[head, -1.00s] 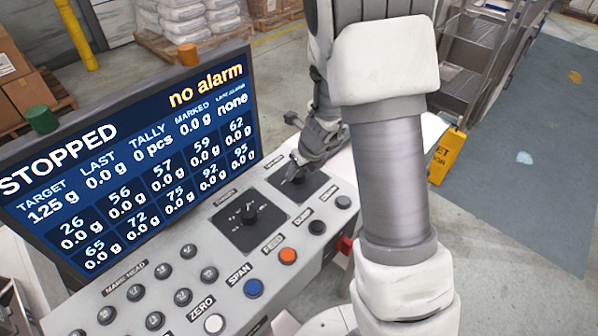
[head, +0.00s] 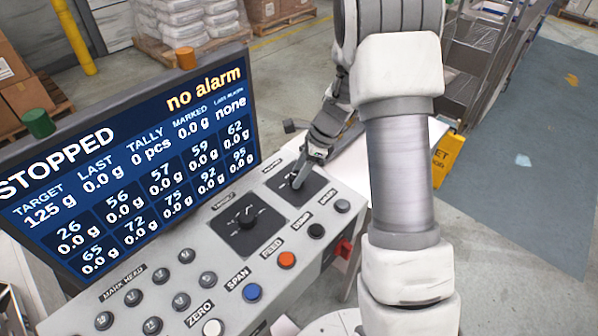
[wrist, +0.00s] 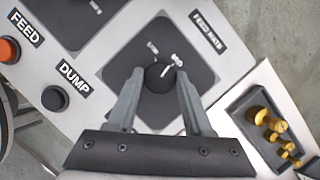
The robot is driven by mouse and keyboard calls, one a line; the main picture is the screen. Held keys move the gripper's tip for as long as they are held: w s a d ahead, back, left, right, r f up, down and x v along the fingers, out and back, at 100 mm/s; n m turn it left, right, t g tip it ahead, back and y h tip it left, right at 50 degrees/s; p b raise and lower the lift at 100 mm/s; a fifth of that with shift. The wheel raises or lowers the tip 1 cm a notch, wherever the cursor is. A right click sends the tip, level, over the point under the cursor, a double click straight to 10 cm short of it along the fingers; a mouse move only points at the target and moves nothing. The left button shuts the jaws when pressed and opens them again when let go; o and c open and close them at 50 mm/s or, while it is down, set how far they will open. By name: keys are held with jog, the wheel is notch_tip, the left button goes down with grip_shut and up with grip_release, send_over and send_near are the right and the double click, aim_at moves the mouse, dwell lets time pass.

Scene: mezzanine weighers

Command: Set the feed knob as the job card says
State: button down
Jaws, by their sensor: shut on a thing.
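The feed knob (wrist: 157,78) is a round black knob on a dark square plate (wrist: 192,62) at the far right end of the console. A label above the plate in the wrist view seems to read FEED RATE. The knob's white pointer line slants up and right in the wrist view, towards a mark that looks like MID. My gripper (wrist: 160,82) is shut on the knob, one finger on each side. In the head view my gripper (head: 298,182) hides most of the knob. I cannot make out a job card.
The screen (head: 120,170) reads STOPPED, no alarm, target 125 g. A second dark knob (head: 247,218) sits left of the feed knob. Orange (head: 287,260), blue (head: 252,291) and black buttons line the console front. A grey tray (wrist: 245,104) of brass weights lies beside the console.

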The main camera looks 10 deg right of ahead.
jog(key=n+g, duration=0.1)
jog(key=n, duration=0.3)
jog(key=shift+w+n+g, duration=0.15)
jog(key=shift+n+g, duration=0.15)
jog(key=shift+g, duration=0.1)
jog(key=n, duration=0.2)
jog(key=n+g, duration=0.1)
jog(key=n, duration=0.1)
jog(key=shift+w+n+g+h, duration=0.1)
jog(key=shift+n+g+h, duration=0.2)
jog(key=shift+h, duration=0.1)
jog(key=shift+c, duration=1.5)
grip_release()
jog(key=v, duration=1.7)
jog(key=shift+w, duration=0.15)
